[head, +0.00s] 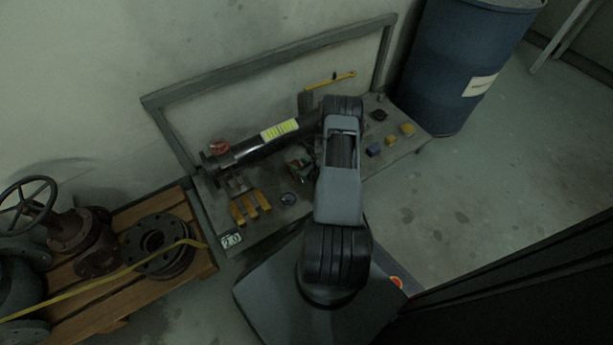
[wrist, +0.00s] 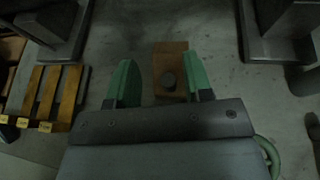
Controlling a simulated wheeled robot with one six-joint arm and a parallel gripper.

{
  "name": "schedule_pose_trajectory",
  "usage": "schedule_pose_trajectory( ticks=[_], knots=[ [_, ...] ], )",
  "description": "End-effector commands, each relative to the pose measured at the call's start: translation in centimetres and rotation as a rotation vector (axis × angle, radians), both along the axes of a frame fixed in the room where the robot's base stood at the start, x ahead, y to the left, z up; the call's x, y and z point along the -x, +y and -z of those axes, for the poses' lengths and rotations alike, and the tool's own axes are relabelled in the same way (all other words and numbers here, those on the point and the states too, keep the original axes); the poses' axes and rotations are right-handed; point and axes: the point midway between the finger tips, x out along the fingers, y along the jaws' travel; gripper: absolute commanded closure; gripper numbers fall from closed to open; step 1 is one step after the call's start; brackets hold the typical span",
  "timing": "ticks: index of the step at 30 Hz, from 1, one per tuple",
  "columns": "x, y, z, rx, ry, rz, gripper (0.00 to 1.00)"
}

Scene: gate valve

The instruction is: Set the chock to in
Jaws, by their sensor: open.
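My gripper (wrist: 160,72) is open, with a green finger on each side in the wrist view. A brown block with a dark round knob (wrist: 170,62) shows between the fingers and past them; it looks like the chock. I cannot tell how far below the fingertips it is, and no contact shows. In the head view my gripper (head: 299,165) is partly hidden by my arm, beside the dark pipe (head: 262,147) on the bench. The block cannot be made out in the head view.
The bench (head: 262,222) carries yellow bars (head: 249,206), also at left in the wrist view (wrist: 46,95). Small blue and yellow blocks (head: 390,140) lie at its right. A yellow wrench (head: 330,81) is behind. A blue drum (head: 460,65) stands right; a wooden pallet (head: 190,268) is left.

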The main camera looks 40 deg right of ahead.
Motion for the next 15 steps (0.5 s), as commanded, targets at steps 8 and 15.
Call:
schedule_pose_trajectory(
  ticks=[8, 15],
  knots=[
    [4.4, 2.2, -5.9, -0.006, 0.005, 0.005, 0.53],
    [8.6, 4.4, -7.6, -0.006, 0.004, 0.005, 0.53]
  ],
)
